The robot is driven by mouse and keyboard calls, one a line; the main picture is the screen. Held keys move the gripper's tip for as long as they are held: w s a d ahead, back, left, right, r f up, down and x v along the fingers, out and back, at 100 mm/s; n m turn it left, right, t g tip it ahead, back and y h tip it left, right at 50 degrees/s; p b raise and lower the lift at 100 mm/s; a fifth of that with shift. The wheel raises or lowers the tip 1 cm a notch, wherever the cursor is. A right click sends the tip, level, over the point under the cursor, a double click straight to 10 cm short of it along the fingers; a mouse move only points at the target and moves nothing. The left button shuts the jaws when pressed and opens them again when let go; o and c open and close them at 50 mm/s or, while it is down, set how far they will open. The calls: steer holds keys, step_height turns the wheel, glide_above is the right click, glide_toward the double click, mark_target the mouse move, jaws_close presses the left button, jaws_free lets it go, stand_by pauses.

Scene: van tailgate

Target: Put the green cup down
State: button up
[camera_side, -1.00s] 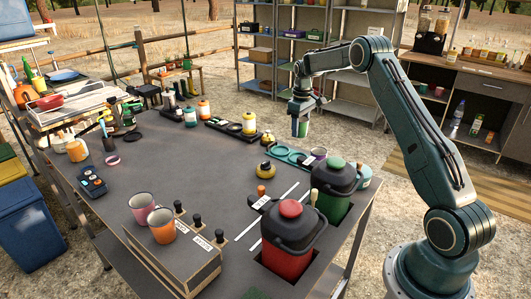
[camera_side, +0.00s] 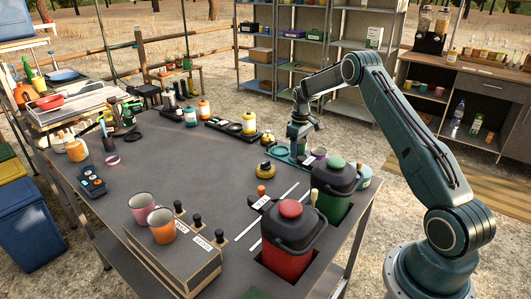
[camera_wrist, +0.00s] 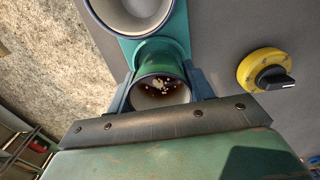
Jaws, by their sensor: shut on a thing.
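My gripper (camera_wrist: 160,92) is shut on the green cup (camera_wrist: 160,62), with one finger on each side of it. In the wrist view the cup's mouth faces the camera, and dark stuff with pale specks shows inside. In the side view my gripper (camera_side: 298,143) is low over the teal holder (camera_side: 281,151) at the table's far right edge, and the cup is mostly hidden. The teal holder (camera_wrist: 182,25) also shows in the wrist view, just beyond the cup. I cannot tell whether the cup's bottom touches it.
A pale-lined cup (camera_wrist: 140,8) stands right beside the held cup. A yellow knob with a black handle (camera_wrist: 264,70) is to the right. The green-lidded canister (camera_side: 335,180) and red canister (camera_side: 288,240) stand nearer. The table's middle (camera_side: 190,165) is clear.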

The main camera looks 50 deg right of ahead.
steer(key=shift+f, duration=0.45)
steer(key=shift+f, duration=0.15)
steer(key=o, duration=1)
steer(key=shift+o, duration=0.2)
step_height(320, 180, up, 12)
stand_by(0.4)
